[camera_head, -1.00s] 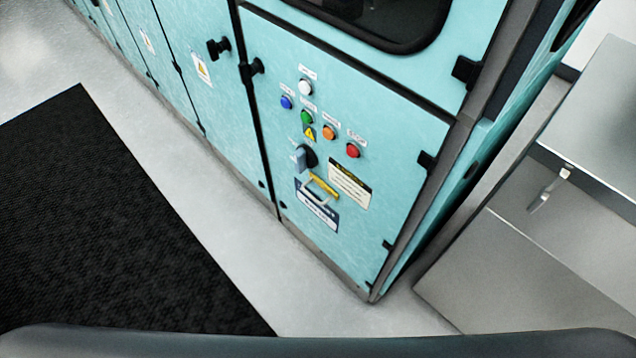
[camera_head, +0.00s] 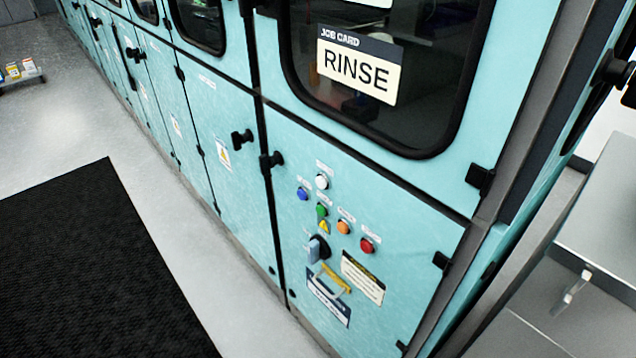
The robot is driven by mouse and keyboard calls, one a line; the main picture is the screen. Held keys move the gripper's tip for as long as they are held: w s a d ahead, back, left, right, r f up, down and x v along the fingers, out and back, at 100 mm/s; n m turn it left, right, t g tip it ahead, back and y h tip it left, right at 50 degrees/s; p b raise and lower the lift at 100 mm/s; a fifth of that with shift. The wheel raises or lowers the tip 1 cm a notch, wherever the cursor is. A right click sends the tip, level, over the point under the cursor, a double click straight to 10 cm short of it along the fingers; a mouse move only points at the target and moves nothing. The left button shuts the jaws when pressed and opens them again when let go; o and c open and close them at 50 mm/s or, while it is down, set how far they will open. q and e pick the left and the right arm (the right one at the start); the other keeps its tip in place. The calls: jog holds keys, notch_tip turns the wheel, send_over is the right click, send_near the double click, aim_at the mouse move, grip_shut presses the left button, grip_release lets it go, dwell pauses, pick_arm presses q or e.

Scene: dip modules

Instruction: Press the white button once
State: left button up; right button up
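The white button (camera_head: 322,181) is the topmost of several round buttons on the lower teal cabinet door. A blue button (camera_head: 303,193) is at its lower left. A green button (camera_head: 321,211), an orange button (camera_head: 344,227) and a red button (camera_head: 367,245) run down to the right below it. Small labels sit above the buttons, too small to read. Neither of my grippers is in view, and nothing touches the buttons.
A "RINSE" job card (camera_head: 360,66) is on the window above. A black mat (camera_head: 90,270) lies on the floor at left. A grey metal unit (camera_head: 590,230) stands at right.

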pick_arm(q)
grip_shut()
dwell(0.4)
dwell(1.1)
